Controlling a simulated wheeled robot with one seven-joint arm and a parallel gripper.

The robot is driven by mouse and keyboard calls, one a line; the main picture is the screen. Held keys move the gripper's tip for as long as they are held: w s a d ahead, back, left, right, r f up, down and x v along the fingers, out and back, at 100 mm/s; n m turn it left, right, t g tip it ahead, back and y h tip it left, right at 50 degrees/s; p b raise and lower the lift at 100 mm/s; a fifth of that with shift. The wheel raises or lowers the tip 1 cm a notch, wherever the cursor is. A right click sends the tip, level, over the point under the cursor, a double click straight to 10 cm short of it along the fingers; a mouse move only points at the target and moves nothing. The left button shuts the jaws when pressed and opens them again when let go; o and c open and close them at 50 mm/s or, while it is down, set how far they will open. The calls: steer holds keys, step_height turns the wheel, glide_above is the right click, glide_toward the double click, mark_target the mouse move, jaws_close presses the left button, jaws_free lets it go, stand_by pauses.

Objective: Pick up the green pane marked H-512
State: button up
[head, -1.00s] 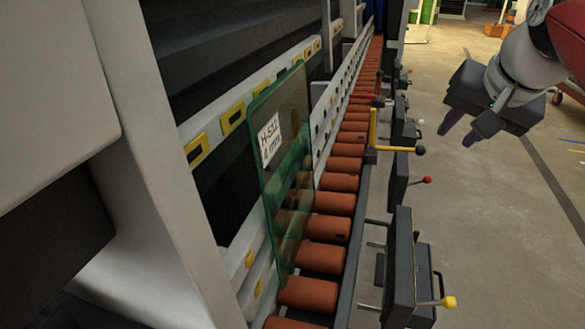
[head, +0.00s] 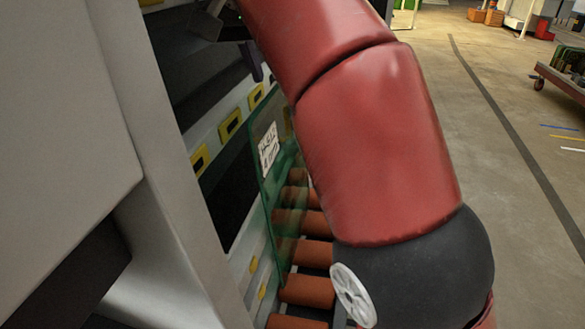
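The green pane (head: 266,185) is a thin, see-through sheet standing nearly upright on the orange rollers at the left, beside the machine's rail. Its white label (head: 268,150) is small and blurred now; in the earlier head view it reads H-512, 4 mm. My red arm crosses in front and hides the pane's right part. My gripper (head: 252,62) shows only in part at the top left, as a dark body and a purple finger above the pane, apart from it in the picture. Whether its fingers are open is hidden.
Orange rollers (head: 308,290) run along the machine's foot. Yellow blocks (head: 230,125) line the machine's pale rail behind the pane. A large pale machine panel (head: 60,110) fills the left. Open floor (head: 490,230) lies at right, with a cart (head: 565,80) farther back.

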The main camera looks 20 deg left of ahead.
mark_target(282, 115)
steer(key=shift+s+d+b+x, duration=0.15)
steer(key=shift+b+x, duration=0.1)
steer(key=shift+x, duration=1.65)
steer(key=shift+s+d+b+x, duration=0.1)
steer(key=shift+s+b+x, duration=0.1)
steer(key=shift+x, duration=1.7)
steer(key=shift+f, duration=0.35)
jaws_close()
